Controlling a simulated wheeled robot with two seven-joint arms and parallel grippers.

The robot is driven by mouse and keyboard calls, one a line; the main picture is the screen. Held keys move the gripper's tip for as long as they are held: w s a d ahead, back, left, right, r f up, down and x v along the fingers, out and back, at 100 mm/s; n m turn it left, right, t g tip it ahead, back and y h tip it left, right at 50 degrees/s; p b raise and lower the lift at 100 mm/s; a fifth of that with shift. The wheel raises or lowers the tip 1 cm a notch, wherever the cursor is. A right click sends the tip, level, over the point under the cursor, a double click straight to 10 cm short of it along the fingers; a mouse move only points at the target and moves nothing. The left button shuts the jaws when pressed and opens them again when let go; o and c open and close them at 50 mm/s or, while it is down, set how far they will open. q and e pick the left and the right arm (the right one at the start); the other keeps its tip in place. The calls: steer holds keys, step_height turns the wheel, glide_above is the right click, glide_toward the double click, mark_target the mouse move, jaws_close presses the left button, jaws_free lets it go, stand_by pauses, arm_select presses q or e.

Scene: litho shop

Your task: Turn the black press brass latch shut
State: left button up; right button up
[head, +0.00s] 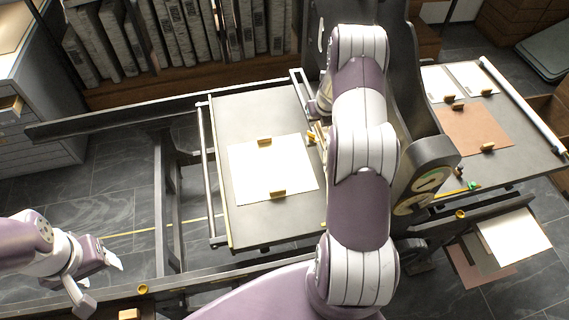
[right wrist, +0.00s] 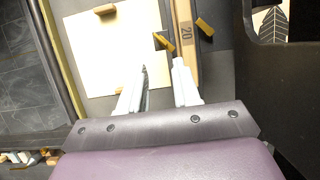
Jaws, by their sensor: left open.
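The black press (head: 405,75) stands right of centre in the head view, with its flat bed (head: 255,108) to the left. A small brass piece (head: 311,138) shows at the bed's right side, beside my right arm. In the right wrist view two brass pieces, one on the left (right wrist: 163,41) and one on the right (right wrist: 204,24), flank a tan strip marked 20 (right wrist: 185,32). I cannot tell which is the latch. My right gripper (right wrist: 161,66) is open and empty, pointing toward them. My left gripper (head: 101,279) is open and empty at lower left, far from the press.
A white sheet (head: 272,170) with two small wooden-looking blocks lies on the bed. A side table (head: 520,150) at right holds a brown sheet (head: 475,135). A dark rail (head: 120,115) runs left from the bed. Bookshelves stand behind. Floor is open at left.

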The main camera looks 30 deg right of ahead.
steer(key=s+a+r+n+g+b, duration=0.1)
steer(key=s+a+n, duration=0.3)
steer(key=n, duration=0.5)
steer(key=s+a+r+n+g+y+b, duration=0.1)
steer(key=s+a+r+n, duration=0.2)
steer(key=a+n, duration=0.6)
steer(key=s+a+r+n+g+b, duration=0.1)
steer(key=s+a+n, duration=0.4)
steer(key=n, duration=0.5)
steer(key=shift+s+a+r+y+b, duration=0.4)
steer(key=shift+a+r+b, duration=0.1)
steer(key=shift+a+r, duration=0.35)
